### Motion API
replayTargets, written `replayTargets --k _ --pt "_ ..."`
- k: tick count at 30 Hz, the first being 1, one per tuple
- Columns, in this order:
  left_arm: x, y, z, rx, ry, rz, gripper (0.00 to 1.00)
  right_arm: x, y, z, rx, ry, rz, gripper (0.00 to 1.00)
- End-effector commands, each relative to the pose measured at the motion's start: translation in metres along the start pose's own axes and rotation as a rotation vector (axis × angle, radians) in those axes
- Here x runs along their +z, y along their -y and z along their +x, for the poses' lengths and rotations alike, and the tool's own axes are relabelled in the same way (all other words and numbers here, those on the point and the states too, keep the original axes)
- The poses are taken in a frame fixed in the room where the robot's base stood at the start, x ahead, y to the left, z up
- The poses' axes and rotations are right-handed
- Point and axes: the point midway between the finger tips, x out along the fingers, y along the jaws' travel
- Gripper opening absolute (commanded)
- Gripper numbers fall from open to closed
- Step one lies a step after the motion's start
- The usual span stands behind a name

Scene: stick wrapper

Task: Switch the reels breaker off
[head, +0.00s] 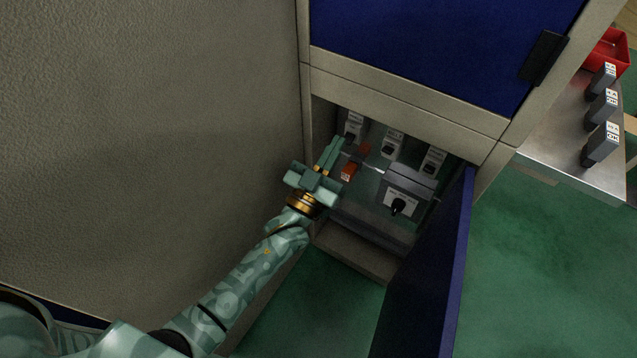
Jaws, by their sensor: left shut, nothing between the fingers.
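Several small switch units sit inside the open cabinet. A left breaker (353,129), a middle breaker (391,146) and a right breaker (432,161) form a row at the back, each with a pale label and a dark part. The labels are too small to read, so I cannot tell which is the reels breaker. My left gripper (337,148) is shut and empty. It reaches into the cabinet opening with its fingertips just below and left of the left breaker; I cannot tell whether they touch. My right gripper is not in view.
A grey box with a black rotary knob (398,207) stands below the breakers. A red part (348,171) lies beside my gripper. The blue door (425,285) hangs open at the right. A metal bench (570,160) holds grey labelled items and a red bin (608,52).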

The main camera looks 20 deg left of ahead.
Motion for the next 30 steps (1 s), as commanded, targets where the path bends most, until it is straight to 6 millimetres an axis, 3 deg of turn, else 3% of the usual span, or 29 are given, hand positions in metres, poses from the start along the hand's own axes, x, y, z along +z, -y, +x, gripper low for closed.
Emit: replayTargets --k 6,12,30 --pt "0.021 0.0 -0.046 0.0 0.004 0.0 0.0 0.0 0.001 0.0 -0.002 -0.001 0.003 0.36" --pt "0.029 0.0 -0.067 0.0 0.002 0.0 0.0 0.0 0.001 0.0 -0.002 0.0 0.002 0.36" --pt "0.03 0.0 -0.071 0.0 0.0 0.0 0.0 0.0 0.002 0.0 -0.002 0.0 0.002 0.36"
